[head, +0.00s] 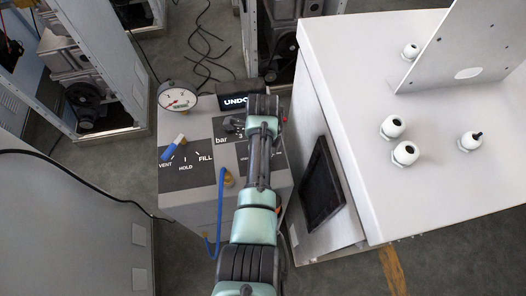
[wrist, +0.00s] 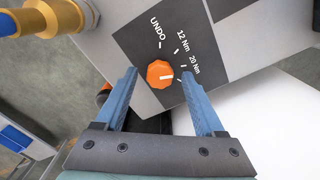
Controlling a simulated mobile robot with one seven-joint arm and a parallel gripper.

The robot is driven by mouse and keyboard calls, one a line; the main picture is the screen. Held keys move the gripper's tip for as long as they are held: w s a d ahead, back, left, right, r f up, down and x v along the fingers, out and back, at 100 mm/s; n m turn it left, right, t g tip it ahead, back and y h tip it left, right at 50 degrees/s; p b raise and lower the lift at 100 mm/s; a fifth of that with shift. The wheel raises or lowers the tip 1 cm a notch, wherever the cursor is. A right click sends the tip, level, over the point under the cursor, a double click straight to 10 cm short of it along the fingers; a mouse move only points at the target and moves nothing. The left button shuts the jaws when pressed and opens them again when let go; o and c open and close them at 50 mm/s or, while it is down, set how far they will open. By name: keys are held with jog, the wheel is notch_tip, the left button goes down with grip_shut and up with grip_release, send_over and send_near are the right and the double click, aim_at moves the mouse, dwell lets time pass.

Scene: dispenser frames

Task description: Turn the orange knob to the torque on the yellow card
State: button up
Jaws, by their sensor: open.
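The orange knob (wrist: 160,72) sits on a dark panel (wrist: 206,42) marked UNDO, 12 Nm and 20 Nm in the wrist view. Its white line points to the right, near the tick marks below the 20 Nm label. My gripper (wrist: 160,71) is open, one blue finger on each side of the knob, with gaps visible on both sides. In the head view my arm covers the knob. I cannot make out a yellow card in either view.
A dark display (head: 236,100) reads UNDO. A pressure gauge (head: 177,97), a blue lever (head: 173,147) and a blue hose (head: 220,205) are on the left. A white cabinet (head: 440,190) stands close on the right. A brass fitting (wrist: 60,17) shows in the wrist view.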

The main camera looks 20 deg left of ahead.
notch_tip(320, 180, up, 13)
jog(key=shift+b, duration=0.35)
dwell(0.5)
